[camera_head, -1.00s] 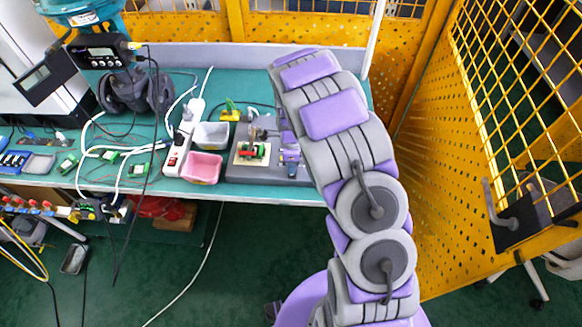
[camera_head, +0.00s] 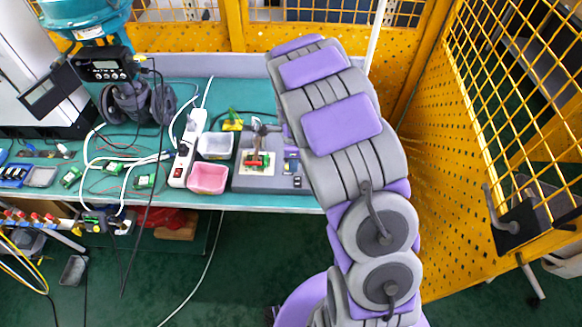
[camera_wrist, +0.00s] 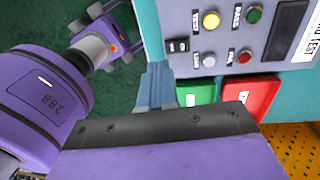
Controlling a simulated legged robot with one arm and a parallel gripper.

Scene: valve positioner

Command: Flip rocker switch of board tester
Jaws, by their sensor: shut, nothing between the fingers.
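The board tester (camera_head: 241,183) sits on the teal bench in the head view, left of my arm, with a grey base, a small board and a red and green clamp. The wrist view shows a grey panel (camera_wrist: 226,63) close up. On it are a small black rocker switch (camera_wrist: 177,45), yellow, green and red round buttons, and a dark display. My gripper (camera_wrist: 156,72) is shut and empty, its fingertips just below and left of the rocker switch. I cannot tell whether they touch it. My arm hides my gripper in the head view.
A grey bin (camera_head: 215,145), a pink bin (camera_head: 207,178) and a white power strip (camera_head: 186,150) stand left of the tester. Yellow mesh fencing (camera_head: 470,190) closes off the right side.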

